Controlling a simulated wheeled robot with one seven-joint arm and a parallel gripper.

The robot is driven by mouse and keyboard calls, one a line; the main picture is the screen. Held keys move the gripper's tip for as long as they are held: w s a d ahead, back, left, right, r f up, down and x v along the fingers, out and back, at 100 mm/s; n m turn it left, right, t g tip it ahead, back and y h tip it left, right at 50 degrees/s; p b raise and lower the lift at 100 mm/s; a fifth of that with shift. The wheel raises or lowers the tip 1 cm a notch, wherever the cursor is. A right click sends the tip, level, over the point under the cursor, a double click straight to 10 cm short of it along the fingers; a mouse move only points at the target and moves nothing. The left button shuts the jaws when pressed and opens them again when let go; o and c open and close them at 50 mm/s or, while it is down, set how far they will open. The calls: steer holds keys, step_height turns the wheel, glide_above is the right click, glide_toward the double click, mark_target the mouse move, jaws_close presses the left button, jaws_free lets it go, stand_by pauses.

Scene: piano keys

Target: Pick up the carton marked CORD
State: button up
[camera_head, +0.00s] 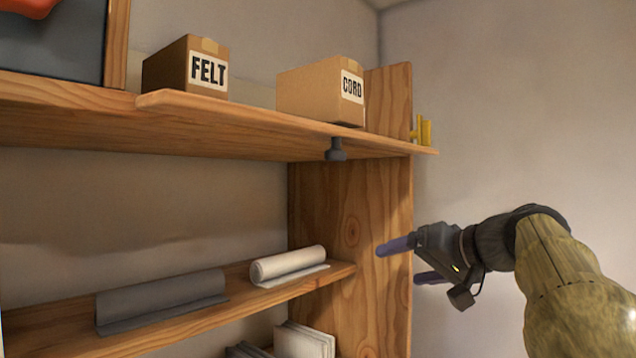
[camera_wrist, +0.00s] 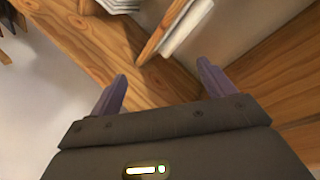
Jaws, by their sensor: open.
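The carton marked CORD (camera_head: 312,92) is a light brown cardboard box with a white label, standing upright on the upper wooden shelf near its right end. My gripper (camera_head: 404,262) is lower and to the right of it, below the shelf level and in front of the upright panel. Its two purple fingers are apart with nothing between them. In the wrist view my gripper (camera_wrist: 162,88) shows open fingers with wooden boards beyond them. The CORD carton does not show in the wrist view.
A darker carton marked FELT (camera_head: 187,68) stands left of it on the upper shelf (camera_head: 240,117). A dark knob (camera_head: 335,150) hangs under the shelf edge. A yellow item (camera_head: 424,131) sits at the right end. The lower shelf holds a grey roll (camera_head: 160,300) and a white roll (camera_head: 288,265).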

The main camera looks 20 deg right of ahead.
steer(key=s+r+n+t+y+p, duration=0.15)
steer(key=s+r+n, duration=0.35)
steer(key=r, duration=0.9)
steer(key=n+y, duration=0.4)
steer(key=n, duration=0.1)
glide_toward(351, 106)
steer(key=shift+h+p+v, duration=0.25)
steer(key=shift+p+v, duration=0.2)
steer(key=shift+v, duration=0.6)
steer(key=shift+a+r, duration=0.1)
steer(key=p+x, duration=0.1)
steer(key=x, duration=0.2)
steer(key=p+x, duration=0.1)
steer(key=x, duration=0.3)
steer(key=p+x, duration=0.1)
steer(key=x, duration=0.3)
steer(key=shift+w+a+r, duration=0.15)
steer(key=shift+r, duration=0.1)
steer(key=shift+w+a+f, duration=0.15)
steer(key=shift+w+a, duration=0.05)
steer(key=shift+w, duration=0.1)
